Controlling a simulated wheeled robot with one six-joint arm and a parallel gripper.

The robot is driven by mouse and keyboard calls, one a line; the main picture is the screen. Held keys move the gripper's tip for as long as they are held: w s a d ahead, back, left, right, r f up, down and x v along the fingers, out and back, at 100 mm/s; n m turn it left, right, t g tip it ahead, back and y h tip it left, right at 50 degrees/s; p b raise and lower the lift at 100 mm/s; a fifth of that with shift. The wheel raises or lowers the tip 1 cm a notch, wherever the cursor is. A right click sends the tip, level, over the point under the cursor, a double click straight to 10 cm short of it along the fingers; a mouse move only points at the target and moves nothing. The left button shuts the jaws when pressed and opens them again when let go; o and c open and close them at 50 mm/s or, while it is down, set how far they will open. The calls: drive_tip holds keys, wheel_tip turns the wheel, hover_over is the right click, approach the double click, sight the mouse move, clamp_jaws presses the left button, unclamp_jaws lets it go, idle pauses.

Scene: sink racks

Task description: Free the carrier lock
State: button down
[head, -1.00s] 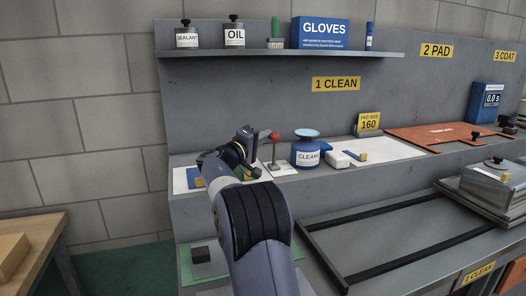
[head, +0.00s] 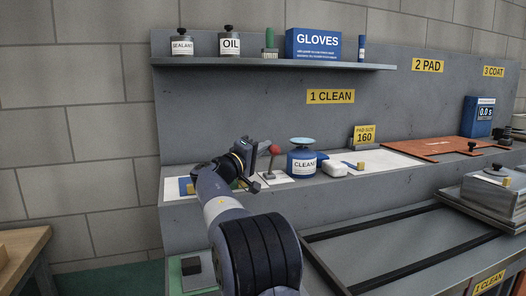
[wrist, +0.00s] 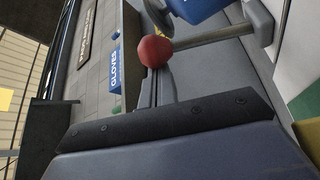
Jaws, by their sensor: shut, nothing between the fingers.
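A lever with a red ball knob (head: 275,149) stands on a small plate on the grey bench ledge, its stalk leaning right. I cannot tell whether it is the carrier lock; no label names it. In the wrist view, the red knob (wrist: 155,51) is near the top middle, with its grey stalk running right to the base. My gripper (head: 250,158) is shut and empty, just left of the knob in the head view. Whether it touches the lever is unclear. Its dark edge fills the lower wrist view.
The shelf (head: 270,67) with bottles and the GLOVES box hangs above. A dark rail frame (head: 340,236) lies in front, below the ledge.

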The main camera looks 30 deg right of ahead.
idle(0.4)
drive_tip(key=v, duration=1.1)
drive_tip(key=shift+d, duration=0.1)
drive_tip(key=x, duration=1.1)
